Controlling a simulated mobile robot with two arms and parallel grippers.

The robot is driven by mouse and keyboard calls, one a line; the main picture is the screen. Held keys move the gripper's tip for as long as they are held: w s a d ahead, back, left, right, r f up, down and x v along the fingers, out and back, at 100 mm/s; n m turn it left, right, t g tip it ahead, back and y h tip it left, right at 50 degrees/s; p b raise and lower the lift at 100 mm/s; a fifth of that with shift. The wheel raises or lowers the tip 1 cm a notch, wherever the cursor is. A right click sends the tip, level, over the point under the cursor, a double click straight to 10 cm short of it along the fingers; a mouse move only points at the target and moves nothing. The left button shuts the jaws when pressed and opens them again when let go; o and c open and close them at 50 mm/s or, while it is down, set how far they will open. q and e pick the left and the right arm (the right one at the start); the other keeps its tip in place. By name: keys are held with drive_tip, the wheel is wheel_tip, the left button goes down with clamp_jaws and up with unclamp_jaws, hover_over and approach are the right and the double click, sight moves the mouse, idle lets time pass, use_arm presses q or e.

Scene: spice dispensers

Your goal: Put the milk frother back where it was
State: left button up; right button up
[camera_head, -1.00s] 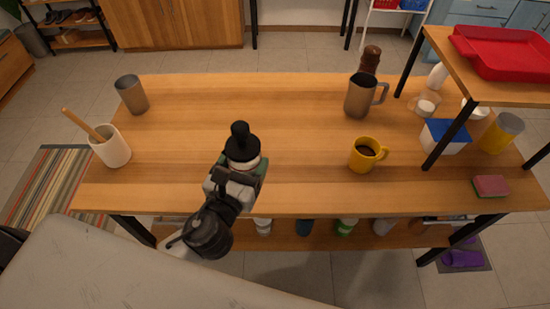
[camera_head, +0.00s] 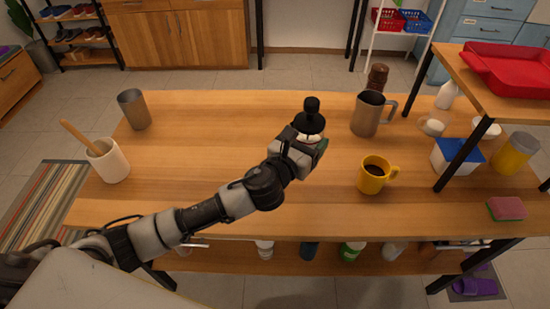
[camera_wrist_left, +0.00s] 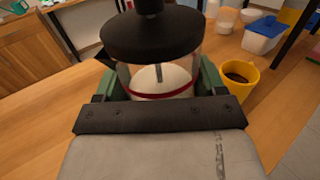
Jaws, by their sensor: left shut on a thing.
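The milk frother (camera_head: 310,119) has a black lid and knob over a clear body with white contents. It is held upright in my left gripper (camera_head: 304,148), over the middle of the wooden table (camera_head: 220,125). In the left wrist view the frother (camera_wrist_left: 152,45) stands between the green fingers, which are shut on its body, and a red band shows low on it. The frother's base is hidden by my gripper, so I cannot tell whether it touches the table. My right gripper is not in view.
A yellow mug (camera_head: 373,175) with dark liquid stands just right of the frother. A metal pitcher (camera_head: 368,114) and a brown grinder (camera_head: 377,78) stand behind. A metal cup (camera_head: 134,110) and a white utensil crock (camera_head: 108,161) are at the left. The table's left middle is clear.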

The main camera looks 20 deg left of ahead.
use_arm(q)
drive_tip(key=w+a+f+b, duration=0.1)
drive_tip(key=a+f, duration=0.2)
drive_tip(key=w+a+f+b, duration=0.1)
drive_tip(key=a+f, duration=0.2)
drive_tip(key=w+a+f+b, duration=0.1)
drive_tip(key=a+f, duration=0.1)
drive_tip(key=f, duration=0.1)
drive_tip(key=shift+w+a, duration=0.15)
drive_tip(key=shift+a, duration=0.25)
drive_tip(key=shift+f, duration=0.3)
drive_tip(key=shift+f, duration=0.15)
drive_tip(key=o, duration=1.1)
